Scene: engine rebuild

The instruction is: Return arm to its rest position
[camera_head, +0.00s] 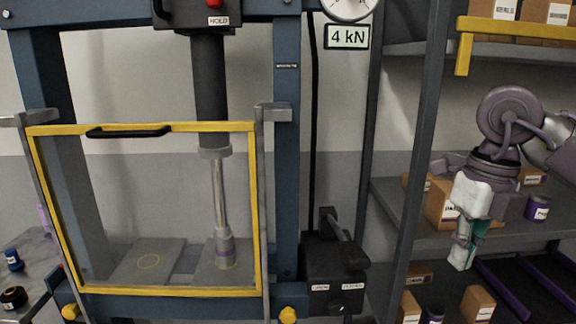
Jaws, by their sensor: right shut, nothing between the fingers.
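My right arm comes in from the right edge in front of the shelf rack. My right gripper (463,246) points down, its fingers together with nothing between them. It hangs in front of the middle shelf, apart from the boxes as far as I can tell. My left gripper is not in view.
A blue hydraulic press (287,150) stands at the left, its yellow-framed guard (140,291) in front of the ram (209,90). A display (347,37) reads 4 kN. The rack post (420,150) is left of my arm. Cardboard boxes (440,205) and a purple-labelled can (538,208) sit on the shelf.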

